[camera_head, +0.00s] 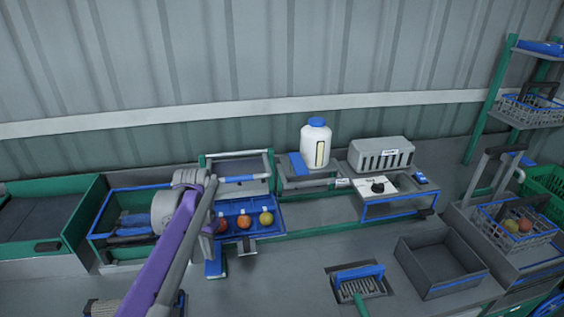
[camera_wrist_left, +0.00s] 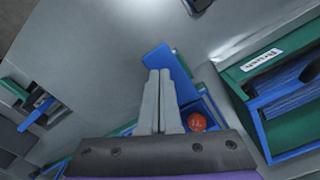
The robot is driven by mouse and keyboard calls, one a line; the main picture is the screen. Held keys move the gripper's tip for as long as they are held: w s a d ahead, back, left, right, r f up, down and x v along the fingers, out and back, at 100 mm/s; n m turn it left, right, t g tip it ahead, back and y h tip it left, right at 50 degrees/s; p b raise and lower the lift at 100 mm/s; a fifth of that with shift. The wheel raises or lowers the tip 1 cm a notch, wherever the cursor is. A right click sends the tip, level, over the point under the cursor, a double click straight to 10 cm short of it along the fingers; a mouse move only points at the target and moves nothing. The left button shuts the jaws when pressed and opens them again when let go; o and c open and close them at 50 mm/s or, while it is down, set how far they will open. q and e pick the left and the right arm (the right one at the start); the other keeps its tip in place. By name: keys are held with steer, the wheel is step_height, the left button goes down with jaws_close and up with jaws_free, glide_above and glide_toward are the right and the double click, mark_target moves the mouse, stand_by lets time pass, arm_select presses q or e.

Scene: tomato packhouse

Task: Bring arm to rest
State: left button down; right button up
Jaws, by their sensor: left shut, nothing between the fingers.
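My left arm, with a purple link, reaches up from the bottom of the head view, and its grey wrist is in front of the green-framed bin (camera_head: 97,222). In the left wrist view my left gripper (camera_wrist_left: 160,72) has its two grey fingers together, with nothing between them. Its fingertips show in front of a blue panel (camera_wrist_left: 178,78); I cannot tell whether they touch it. In the head view the fingertips are hidden by the arm. My right gripper is in neither view.
A blue tray (camera_head: 262,230) holds several tomatoes (camera_head: 243,222) just right of my wrist. The counter between tray and brush is clear.

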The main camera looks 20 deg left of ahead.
arm_select(q)
steer(key=shift+d, duration=0.1)
steer(key=s+d+f+t, duration=0.2)
steer(key=s+d+f, duration=0.1)
steer(key=s+d, duration=0.5)
steer(key=s+d+f+t, duration=0.3)
steer(key=s+d, duration=0.5)
steer(key=d, duration=0.1)
steer(key=shift+f+t, duration=0.3)
